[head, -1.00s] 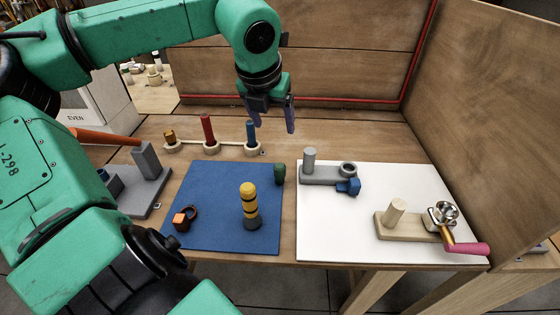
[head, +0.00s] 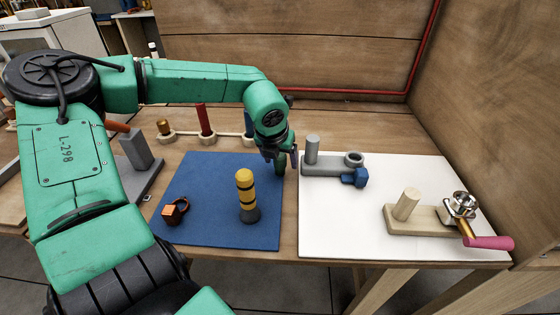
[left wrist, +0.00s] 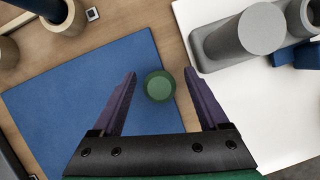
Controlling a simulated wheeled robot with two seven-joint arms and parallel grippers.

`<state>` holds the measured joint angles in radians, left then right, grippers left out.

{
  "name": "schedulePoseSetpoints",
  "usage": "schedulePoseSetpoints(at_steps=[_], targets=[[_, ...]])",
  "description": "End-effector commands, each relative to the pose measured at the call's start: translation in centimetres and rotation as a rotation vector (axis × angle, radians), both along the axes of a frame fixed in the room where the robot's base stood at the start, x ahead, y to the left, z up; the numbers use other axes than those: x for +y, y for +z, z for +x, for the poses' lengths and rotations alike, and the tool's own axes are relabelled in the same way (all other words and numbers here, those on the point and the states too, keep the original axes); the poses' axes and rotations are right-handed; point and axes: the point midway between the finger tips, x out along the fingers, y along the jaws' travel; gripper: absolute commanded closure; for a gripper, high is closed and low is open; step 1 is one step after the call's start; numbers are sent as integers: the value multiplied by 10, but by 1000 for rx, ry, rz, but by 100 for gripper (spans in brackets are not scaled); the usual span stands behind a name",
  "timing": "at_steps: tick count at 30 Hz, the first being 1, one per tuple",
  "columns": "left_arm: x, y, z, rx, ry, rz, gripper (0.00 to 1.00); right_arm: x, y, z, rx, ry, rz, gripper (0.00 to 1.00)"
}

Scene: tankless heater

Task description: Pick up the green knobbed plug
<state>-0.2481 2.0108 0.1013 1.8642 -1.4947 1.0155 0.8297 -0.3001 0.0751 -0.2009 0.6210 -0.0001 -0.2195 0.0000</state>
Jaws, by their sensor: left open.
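The green knobbed plug (left wrist: 159,86) stands at the right edge of the blue mat (head: 212,225). In the left wrist view I see its round top from above. It lies between the two purple fingers of my left gripper (left wrist: 160,74), with a gap on each side. In the head view my left gripper (head: 281,160) is low over the mat's far right corner, and the plug is mostly hidden behind its fingers. My left gripper is open and empty. My right gripper is not in view.
A grey fixture (head: 327,168) with a blue knob is close to the right on the white mat (head: 340,230). A wooden crank block (head: 418,220) sits farther right.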

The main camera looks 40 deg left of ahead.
Motion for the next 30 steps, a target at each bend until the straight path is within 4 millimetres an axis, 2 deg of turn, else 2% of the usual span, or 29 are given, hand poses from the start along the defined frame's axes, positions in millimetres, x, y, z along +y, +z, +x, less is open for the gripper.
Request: schedulePoseSetpoints(at_steps=[3,10,16,26,30], targets=[[2,-14,5,1,-1,1,23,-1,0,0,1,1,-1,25],[3,-16,7,-2,-1,1,23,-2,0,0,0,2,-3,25],[3,-16,6,-2,-1,1,99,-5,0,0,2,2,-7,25],[3,-14,7,-3,0,0,100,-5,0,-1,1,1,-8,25],[3,9,8,-8,-1,1,100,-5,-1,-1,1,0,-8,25]])
